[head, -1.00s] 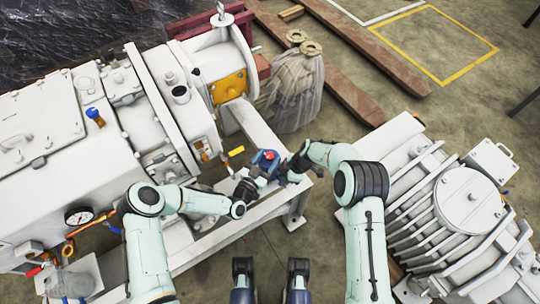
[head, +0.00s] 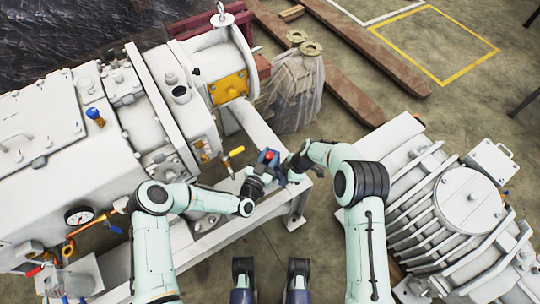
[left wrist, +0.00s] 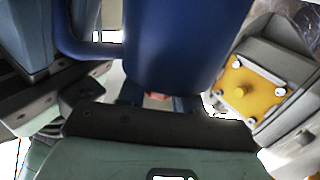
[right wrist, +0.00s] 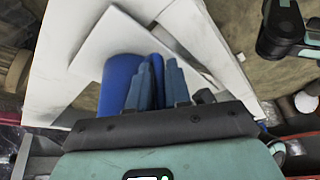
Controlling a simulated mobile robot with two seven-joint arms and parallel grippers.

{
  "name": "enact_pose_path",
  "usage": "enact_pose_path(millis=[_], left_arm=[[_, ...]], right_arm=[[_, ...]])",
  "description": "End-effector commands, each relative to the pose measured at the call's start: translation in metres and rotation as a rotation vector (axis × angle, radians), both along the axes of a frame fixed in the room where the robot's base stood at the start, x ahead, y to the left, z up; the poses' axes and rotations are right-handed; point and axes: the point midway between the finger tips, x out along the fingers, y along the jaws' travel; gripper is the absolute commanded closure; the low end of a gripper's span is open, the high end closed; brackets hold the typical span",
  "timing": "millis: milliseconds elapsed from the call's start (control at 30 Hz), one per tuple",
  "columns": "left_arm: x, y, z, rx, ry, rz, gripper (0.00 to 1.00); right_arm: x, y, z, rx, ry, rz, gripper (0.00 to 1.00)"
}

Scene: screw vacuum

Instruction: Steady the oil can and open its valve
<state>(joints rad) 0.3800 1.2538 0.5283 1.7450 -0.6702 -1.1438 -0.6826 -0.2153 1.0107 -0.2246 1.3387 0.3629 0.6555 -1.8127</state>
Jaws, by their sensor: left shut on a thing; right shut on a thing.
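The blue oil can (head: 268,157) with a red part on top is small in the head view, above the machine's pale base frame. My left gripper (head: 262,170) is shut at its near left side. In the left wrist view the blue body (left wrist: 175,40) fills the upper middle, and a small reddish bit shows between the fingers (left wrist: 158,98). Whether that bit is the valve, I cannot tell. My right gripper (head: 288,171) is shut on the can from the right. The right wrist view shows its fingers (right wrist: 160,83) beside the blue can (right wrist: 117,80).
The white vacuum machine (head: 135,118) fills the left, with a yellow-handled lever (head: 236,151) near my left gripper. A finned grey unit (head: 465,205) stands at right. A wrapped bundle (head: 298,88) stands behind. Some bare floor lies between.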

Motion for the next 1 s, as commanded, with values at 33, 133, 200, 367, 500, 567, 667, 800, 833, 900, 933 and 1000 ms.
enact_pose_path(millis=[33, 133, 200, 367, 500, 567, 667, 800, 833, 900, 933, 1000], left_arm=[[-0.001, -0.003, 0.002, -0.004, -0.001, 0.012, 0.96], [-0.001, -0.003, 0.002, -0.002, -0.001, 0.031, 0.96], [-0.001, -0.003, 0.002, -0.001, -0.002, 0.033, 0.96], [-0.001, -0.003, 0.002, -0.001, -0.002, 0.031, 0.96], [-0.001, -0.003, 0.002, 0.0, -0.002, 0.031, 0.41], [-0.001, -0.002, 0.002, 0.0, -0.001, 0.032, 0.41], [-0.001, -0.002, 0.001, 0.001, 0.0, 0.032, 0.41], [-0.005, 0.001, 0.0, 0.002, 0.0, 0.033, 0.41], [-0.008, 0.002, 0.0, 0.002, 0.0, 0.033, 0.41], [-0.017, 0.006, 0.0, 0.003, 0.002, 0.033, 0.41], [-0.022, 0.009, 0.0, 0.003, 0.002, 0.034, 0.41], [-0.036, 0.014, 0.0, 0.002, 0.002, 0.033, 0.41]], right_arm=[[0.0, 0.001, 0.001, 0.002, -0.001, 0.0, 1.0], [0.0, 0.001, 0.001, 0.002, -0.001, 0.0, 1.0], [0.0, 0.001, 0.0, 0.002, -0.001, 0.0, 1.0], [0.0, 0.001, 0.0, 0.002, -0.001, 0.0, 1.0], [0.0, 0.001, 0.0, 0.002, -0.001, 0.0, 1.0], [0.0, 0.001, 0.0, 0.002, -0.001, 0.0, 1.0], [0.0, 0.001, 0.001, 0.002, -0.001, 0.001, 1.0], [0.0, 0.001, 0.001, 0.002, -0.001, 0.001, 1.0], [0.0, 0.001, 0.001, 0.002, -0.001, 0.001, 1.0], [0.0, 0.001, 0.001, 0.002, -0.001, 0.001, 1.0], [0.0, 0.001, 0.001, 0.002, -0.001, 0.001, 1.0], [0.0, 0.001, 0.001, 0.002, -0.001, 0.001, 1.0]])
